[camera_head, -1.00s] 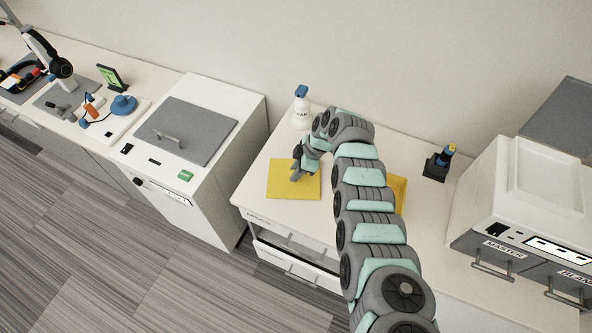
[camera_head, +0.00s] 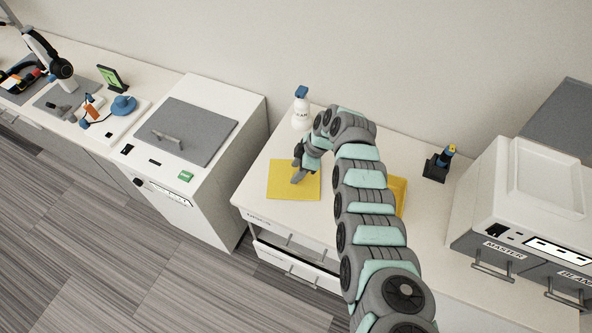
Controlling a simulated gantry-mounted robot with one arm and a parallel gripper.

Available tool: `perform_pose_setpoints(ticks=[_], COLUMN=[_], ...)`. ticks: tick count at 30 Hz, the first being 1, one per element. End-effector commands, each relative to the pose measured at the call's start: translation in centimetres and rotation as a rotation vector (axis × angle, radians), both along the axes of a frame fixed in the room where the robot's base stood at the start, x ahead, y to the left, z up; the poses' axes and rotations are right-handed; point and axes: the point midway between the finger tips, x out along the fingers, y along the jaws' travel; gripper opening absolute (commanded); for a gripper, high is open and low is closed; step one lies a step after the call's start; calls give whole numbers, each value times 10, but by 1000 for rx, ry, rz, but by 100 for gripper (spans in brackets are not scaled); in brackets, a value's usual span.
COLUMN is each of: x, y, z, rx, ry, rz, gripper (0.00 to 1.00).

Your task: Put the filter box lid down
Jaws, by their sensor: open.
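My gripper (camera_head: 297,177) is open, over or on a flat yellow sheet (camera_head: 284,193) on the white counter; whether it touches the sheet cannot be told. I see nothing between its jaws, though they are small and partly dark. A grey lid (camera_head: 208,128) with a bar handle (camera_head: 167,138) lies flat on a white box-like cabinet (camera_head: 218,180) to the left of my gripper. No readable label shows whether this is the filter box lid.
A white spray bottle (camera_head: 301,112) stands behind my gripper. A yellow item (camera_head: 398,192) is partly hidden behind my arm. A dark holder (camera_head: 437,166) and a white unit (camera_head: 500,215) labelled MASTER stand right. Drawers (camera_head: 290,262) below the counter are partly open.

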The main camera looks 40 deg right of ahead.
Motion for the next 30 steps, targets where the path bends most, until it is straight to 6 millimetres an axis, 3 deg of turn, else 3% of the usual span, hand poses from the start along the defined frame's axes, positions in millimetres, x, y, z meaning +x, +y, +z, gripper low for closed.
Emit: perform_pose_setpoints(ticks=[7,19,30], x=[-8,-27,-32], y=[-8,-27,-29], z=[27,90,104], rx=[-2,-4,2], ry=[-2,-2,2], rz=[-2,-3,0], gripper=[47,47,47])
